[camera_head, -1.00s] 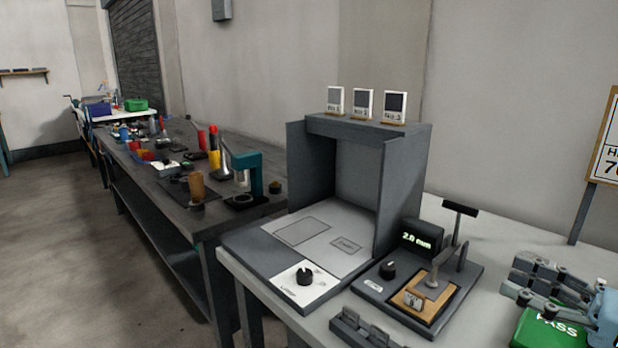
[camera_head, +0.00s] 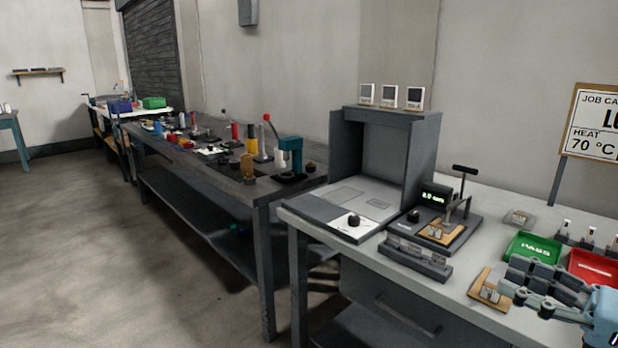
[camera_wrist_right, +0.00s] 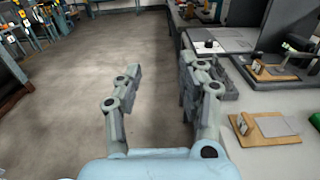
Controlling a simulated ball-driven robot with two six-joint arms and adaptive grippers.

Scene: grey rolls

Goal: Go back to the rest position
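My right gripper (camera_head: 545,280) is at the lower right of the head view, over the light bench near the green tray. In the right wrist view my right gripper (camera_wrist_right: 155,90) has its two fingers well apart, with only bare floor showing between them. It holds nothing. My left gripper is in neither view.
The light bench (camera_head: 480,290) carries a grey booth (camera_head: 425,150), a lever press (camera_head: 440,225), a slotted grey block (camera_head: 415,258), a wooden stand (camera_head: 488,288), a green PASS tray (camera_head: 533,248) and a red tray (camera_head: 597,268). A dark workbench (camera_head: 235,185) stands left; open floor (camera_head: 90,240) lies beyond.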

